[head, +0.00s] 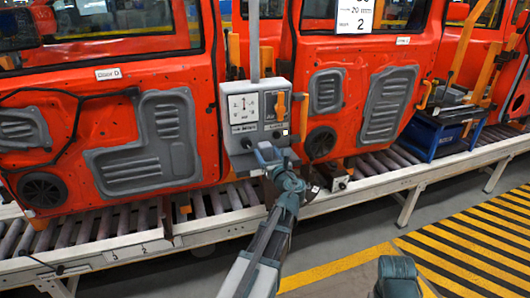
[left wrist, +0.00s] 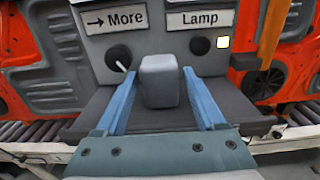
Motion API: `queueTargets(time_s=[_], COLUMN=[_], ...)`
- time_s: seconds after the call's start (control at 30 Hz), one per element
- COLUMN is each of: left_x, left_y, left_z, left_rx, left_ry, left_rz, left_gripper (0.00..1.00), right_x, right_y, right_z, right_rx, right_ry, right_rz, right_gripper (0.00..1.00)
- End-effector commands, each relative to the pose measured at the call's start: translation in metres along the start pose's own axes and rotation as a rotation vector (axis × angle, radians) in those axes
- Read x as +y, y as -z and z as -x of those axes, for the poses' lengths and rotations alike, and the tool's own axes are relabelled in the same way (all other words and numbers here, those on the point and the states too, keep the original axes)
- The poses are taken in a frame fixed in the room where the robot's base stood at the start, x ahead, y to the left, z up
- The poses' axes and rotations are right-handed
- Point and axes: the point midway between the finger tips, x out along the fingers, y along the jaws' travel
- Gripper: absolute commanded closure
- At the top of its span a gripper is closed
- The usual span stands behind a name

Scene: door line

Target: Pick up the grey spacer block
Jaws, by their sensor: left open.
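The grey spacer block (left wrist: 160,82) is a small block with rounded edges, upright on a dark shelf (left wrist: 85,118) in front of the grey control box. My left gripper (left wrist: 160,74) is open, with one blue finger on each side of the block. A gap shows between each finger and the block, and the fingers do not appear to touch it. In the head view my left gripper (head: 270,154) is just below the control box (head: 243,108) and largely covers the block.
The control box carries a dial, an orange switch, "More" and "Lamp" labels (left wrist: 203,19), knobs and a lit square lamp (left wrist: 223,42). Orange door panels (head: 100,130) stand on the roller conveyor (head: 110,232) behind. Striped floor (head: 470,245) lies at lower right.

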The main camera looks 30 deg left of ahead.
Motion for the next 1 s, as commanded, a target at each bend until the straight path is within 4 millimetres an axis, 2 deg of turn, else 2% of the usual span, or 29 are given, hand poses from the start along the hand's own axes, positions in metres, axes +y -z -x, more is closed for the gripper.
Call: queueTargets(time_s=[0.03, 0.13, 0.37, 0.47, 0.77, 0.8, 1.0], left_x=[-0.001, -0.001, 0.0, 0.0, 0.0, 0.0, 0.0], left_y=[0.0, 0.0, 0.0, 0.0, 0.0, 0.0, 0.0], left_z=[-0.011, -0.023, -0.025, -0.025, -0.024, -0.024, -0.024], left_rx=[0.0, 0.0, 0.0, 0.0, 0.0, 0.0, 0.0], left_ry=[-0.002, -0.001, 0.0, 0.0, 0.0, 0.001, 0.001], left_rz=[0.0, 0.0, 0.0, 0.0, 0.0, 0.0, 0.0], left_gripper=[0.29, 0.29, 0.29, 0.43, 0.97, 1.0, 1.0], right_x=[0.0, 0.0, 0.0, 0.0, 0.0, 0.0, 0.0], right_y=[0.0, 0.0, 0.0, 0.0, 0.0, 0.0, 0.0], right_z=[0.0, 0.0, 0.0, 0.0, 0.0, 0.0, 0.0], right_rx=[0.0, 0.0, 0.0, 0.0, 0.0, 0.0, 0.0], right_ry=[0.0, 0.0, 0.0, 0.0, 0.0, 0.0, 0.0], right_rz=[0.0, 0.0, 0.0, 0.0, 0.0, 0.0, 0.0], right_gripper=[0.5, 0.5, 0.5, 0.5, 0.5, 0.5, 0.5])
